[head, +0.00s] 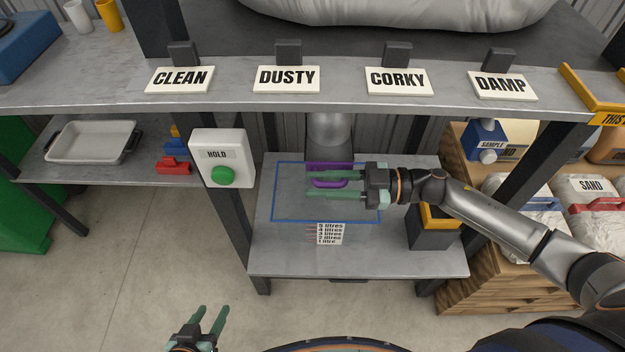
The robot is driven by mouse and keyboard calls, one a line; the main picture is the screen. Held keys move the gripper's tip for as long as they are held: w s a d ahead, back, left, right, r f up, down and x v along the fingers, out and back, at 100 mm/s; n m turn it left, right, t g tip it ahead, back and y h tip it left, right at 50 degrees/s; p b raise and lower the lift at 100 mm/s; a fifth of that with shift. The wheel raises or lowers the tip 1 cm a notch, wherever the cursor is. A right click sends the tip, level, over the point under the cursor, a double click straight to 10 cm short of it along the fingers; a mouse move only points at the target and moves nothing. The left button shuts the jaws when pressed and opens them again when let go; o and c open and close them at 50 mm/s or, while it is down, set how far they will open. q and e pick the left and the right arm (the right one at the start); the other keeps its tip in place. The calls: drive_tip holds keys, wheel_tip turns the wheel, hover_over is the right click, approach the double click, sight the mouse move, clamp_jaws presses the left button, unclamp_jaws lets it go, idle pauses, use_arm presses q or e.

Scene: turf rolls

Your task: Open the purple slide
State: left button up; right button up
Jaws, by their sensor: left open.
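The purple slide (328,183) shows as a purple bar and handle below the grey spout (329,132), under the shelf's front edge. My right gripper (307,185) reaches in from the right with its green fingers pointing left. Its fingers are apart, one above and one below the purple handle in the picture, and I see no clear contact. The fingers partly cover the slide. My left gripper (211,322) is open and empty at the bottom, over the floor and well away from the slide.
A blue outline (273,205) and a litre scale (329,234) are on the lower table (375,260). A HOLD box with a green button (222,176) is on the left post. A dark yellow-rimmed box (432,238) stands at the right. Floor at left is clear.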

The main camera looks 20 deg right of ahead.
drive_tip(key=shift+x, duration=0.85)
drive_tip(key=shift+c, duration=0.3)
clamp_jaws()
idle(0.5)
